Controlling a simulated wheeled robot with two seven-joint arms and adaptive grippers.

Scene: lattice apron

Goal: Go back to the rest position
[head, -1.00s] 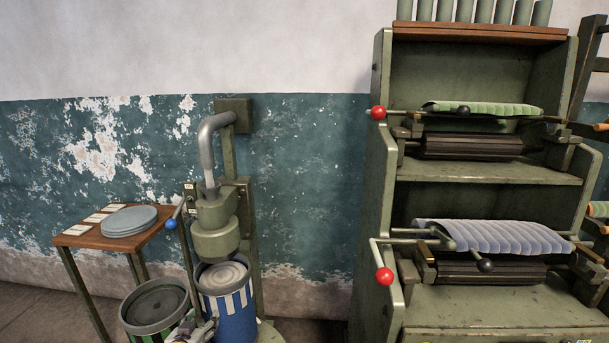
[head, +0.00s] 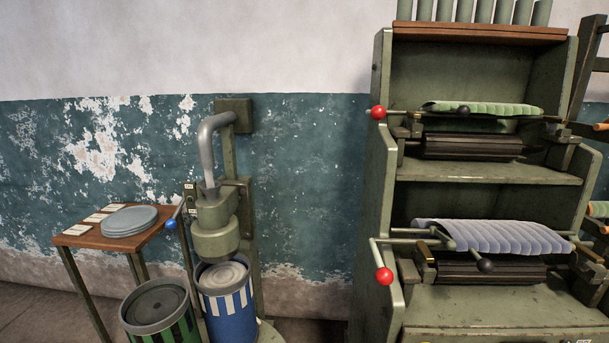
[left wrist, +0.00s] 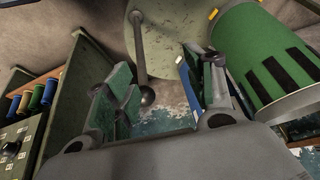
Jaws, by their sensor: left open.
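My left gripper (left wrist: 165,100) shows in the left wrist view, its two fingers spread apart with nothing held between them. A dark ball-ended lever (left wrist: 140,60) on a round green base (left wrist: 175,30) lies beyond the gap between the fingers. A green can with black stripes (left wrist: 265,60) is close to the right of the right finger; I cannot tell if they touch. In the head view neither gripper shows. The green striped can (head: 160,308) stands at the lower left there, beside a blue and white striped can (head: 228,305) under a press (head: 216,220).
A small wooden table (head: 110,238) with grey lids (head: 130,220) stands at the left. A green rack (head: 385,200) with rollers, and levers with red knobs (head: 383,275), fills the right. The left wrist view shows a cabinet edge (left wrist: 70,80) near the left finger.

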